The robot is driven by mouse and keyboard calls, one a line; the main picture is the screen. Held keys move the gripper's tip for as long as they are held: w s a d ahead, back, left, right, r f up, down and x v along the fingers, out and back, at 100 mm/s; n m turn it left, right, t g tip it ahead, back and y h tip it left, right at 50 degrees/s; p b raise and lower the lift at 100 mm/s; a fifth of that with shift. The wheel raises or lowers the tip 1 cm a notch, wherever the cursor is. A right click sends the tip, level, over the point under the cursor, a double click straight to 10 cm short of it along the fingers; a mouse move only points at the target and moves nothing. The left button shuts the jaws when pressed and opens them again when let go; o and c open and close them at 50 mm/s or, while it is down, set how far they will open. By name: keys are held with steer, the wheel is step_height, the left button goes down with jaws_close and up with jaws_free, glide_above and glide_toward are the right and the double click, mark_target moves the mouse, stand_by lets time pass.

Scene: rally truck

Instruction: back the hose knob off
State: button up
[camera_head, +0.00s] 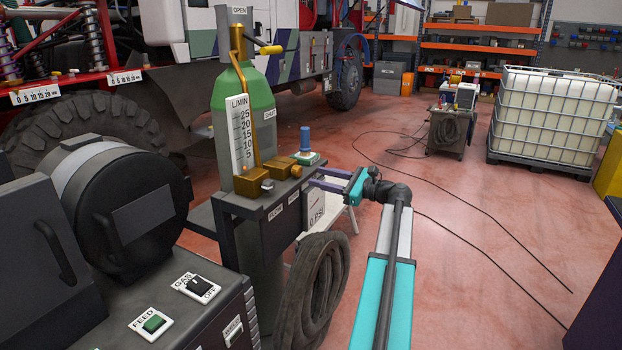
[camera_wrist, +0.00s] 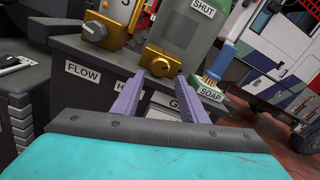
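The hose knob, a small brass round knob (camera_wrist: 165,66), sits on a brass block on the dark panel, above a partly hidden label starting with "H". In the head view the brass knob (camera_head: 296,171) is at the panel's right end, near my gripper. My gripper (camera_wrist: 152,76) has two purple fingers, apart and with nothing between them. Their tips are just below and in front of the knob; I cannot tell whether they touch it. In the head view my gripper (camera_head: 314,180) reaches in from the right. Most of the label is hidden by the left finger.
The flow knob (camera_wrist: 95,29) stands to the left, above its FLOW label. A blue-topped item (camera_wrist: 214,64) with a SOAP label is close on the right. The green cylinder (camera_head: 258,98) rises behind. A dark coiled hose (camera_head: 314,285) hangs below. Open floor lies to the right.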

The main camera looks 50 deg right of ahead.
steer(key=v, duration=0.6)
steer(key=shift+b, duration=0.45)
steer(key=shift+s, duration=0.15)
steer(key=shift+o, duration=1.3)
steer(key=shift+m, duration=0.3)
